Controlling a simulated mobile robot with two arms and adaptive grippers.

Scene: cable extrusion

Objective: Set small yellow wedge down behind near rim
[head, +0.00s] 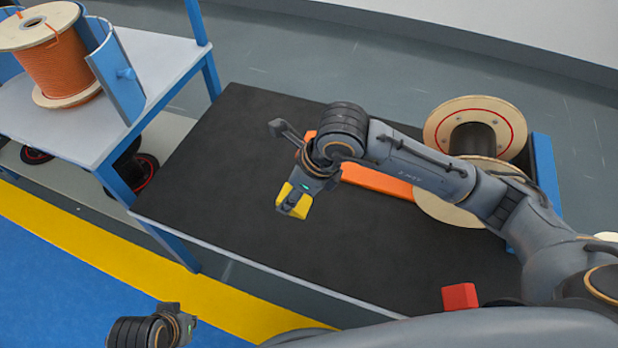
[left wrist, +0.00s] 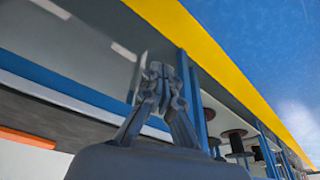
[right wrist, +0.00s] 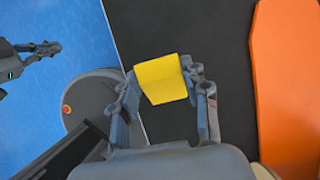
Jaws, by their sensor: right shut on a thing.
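The small yellow wedge (head: 283,194) is held in my right gripper (head: 298,203), above the black table top (head: 225,180). In the right wrist view the wedge (right wrist: 160,80) sits between the two fingers of my right gripper (right wrist: 163,84), which are shut on it. The table's near rim (head: 262,264) is a pale strip along the front edge, nearer to the viewer than the wedge. Whether the wedge touches the table I cannot tell. My left gripper (left wrist: 160,80) is shut and empty, away from the table; the head view shows only its wrist at the bottom left.
An orange bar (head: 376,181) lies on the table behind my right arm. Wooden cable spools (head: 440,123) stand at the right end. A red block (head: 459,297) is near the front right. A blue-framed side table (head: 165,62) holds an orange cable spool (head: 62,62). The table's left part is clear.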

